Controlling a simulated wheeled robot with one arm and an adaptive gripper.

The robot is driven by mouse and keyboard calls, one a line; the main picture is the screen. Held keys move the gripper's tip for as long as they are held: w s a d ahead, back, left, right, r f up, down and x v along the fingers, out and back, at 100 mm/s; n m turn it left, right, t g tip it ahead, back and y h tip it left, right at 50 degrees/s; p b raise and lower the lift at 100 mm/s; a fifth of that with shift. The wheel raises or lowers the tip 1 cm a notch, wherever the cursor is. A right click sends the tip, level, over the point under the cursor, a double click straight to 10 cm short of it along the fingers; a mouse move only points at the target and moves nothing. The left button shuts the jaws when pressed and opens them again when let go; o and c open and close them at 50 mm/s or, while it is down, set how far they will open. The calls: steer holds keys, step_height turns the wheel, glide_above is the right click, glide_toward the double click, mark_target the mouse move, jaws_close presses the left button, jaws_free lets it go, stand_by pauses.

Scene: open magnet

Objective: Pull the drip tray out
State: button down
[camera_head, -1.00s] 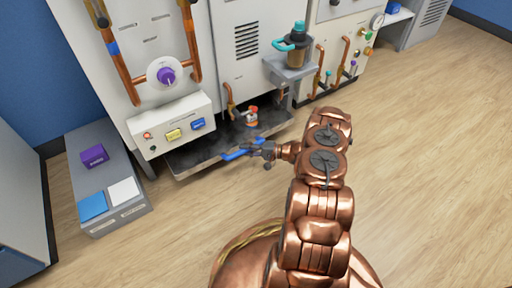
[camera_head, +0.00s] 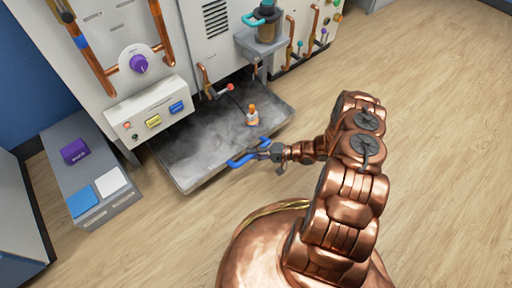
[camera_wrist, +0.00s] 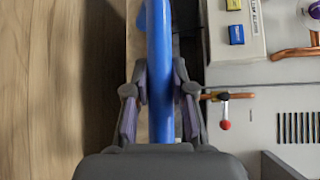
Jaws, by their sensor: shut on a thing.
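The drip tray (camera_head: 200,150) is a wide, shallow grey tray low at the front of the machine, and it sticks out over the floor. Its blue handle (camera_head: 247,159) is on the front edge. My gripper (camera_head: 268,152) is at the right part of this handle. In the wrist view the blue handle bar (camera_wrist: 160,70) runs between the two fingers of my gripper (camera_wrist: 160,103), which are shut on it. A small orange and white bottle (camera_head: 252,116) stands on the tray near its right side. The tray's rear edge is hidden under the machine.
A grey low unit (camera_head: 110,208) with a purple box (camera_head: 75,151) stands left of the tray. A shelf (camera_head: 262,45) holding a pot with a teal handle juts out above right. The wooden floor (camera_head: 430,120) in front and right is clear.

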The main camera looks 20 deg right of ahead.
stand_by(0.3)
steer(key=c, duration=1)
jaws_free()
steer(key=shift+d, duration=0.1)
steer(key=v, duration=1.2)
steer(key=shift+s, duration=0.15)
